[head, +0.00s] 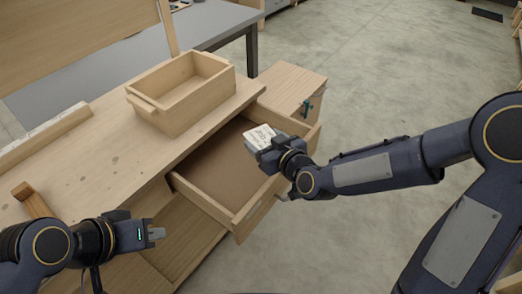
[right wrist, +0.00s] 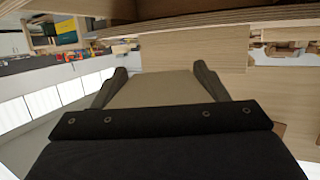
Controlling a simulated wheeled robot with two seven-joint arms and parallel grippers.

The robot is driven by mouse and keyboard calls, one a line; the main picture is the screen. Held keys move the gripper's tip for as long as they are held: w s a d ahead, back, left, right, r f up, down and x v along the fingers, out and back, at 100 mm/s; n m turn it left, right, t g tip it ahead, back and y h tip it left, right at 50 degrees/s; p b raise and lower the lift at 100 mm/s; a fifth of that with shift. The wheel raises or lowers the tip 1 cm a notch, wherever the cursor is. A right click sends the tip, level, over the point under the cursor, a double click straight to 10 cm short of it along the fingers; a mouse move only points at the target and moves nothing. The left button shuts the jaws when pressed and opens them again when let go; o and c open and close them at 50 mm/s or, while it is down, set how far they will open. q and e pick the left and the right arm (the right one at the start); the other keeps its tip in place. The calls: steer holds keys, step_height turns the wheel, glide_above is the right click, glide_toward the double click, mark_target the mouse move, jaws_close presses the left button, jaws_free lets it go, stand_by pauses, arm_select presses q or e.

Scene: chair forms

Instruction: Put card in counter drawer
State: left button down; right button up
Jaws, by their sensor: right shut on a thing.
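A white card (head: 259,137) with dark writing is held by my right gripper (head: 264,147) above the back right part of the open counter drawer. In the right wrist view the card's beige face (right wrist: 155,88) fills the space between the two fingers. The counter drawer (head: 222,172) is pulled out from the wooden counter (head: 95,165), and its brown floor looks bare where I can see it. My left gripper (head: 157,234) is at the lower left, in front of the counter and away from the drawer. I cannot make out a gap between its fingers.
An empty wooden box (head: 180,92) stands on the counter top beside the drawer. A wooden cabinet (head: 292,85) stands behind the drawer on the right. A grey table (head: 205,22) is at the back. The floor to the right is clear.

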steer(key=w+f, duration=0.3)
steer(key=f, duration=0.4)
steer(key=shift+w+a+f, duration=0.3)
steer(key=shift+a+f, duration=0.05)
steer(key=shift+f+b, duration=0.6)
steer(key=shift+b, duration=0.35)
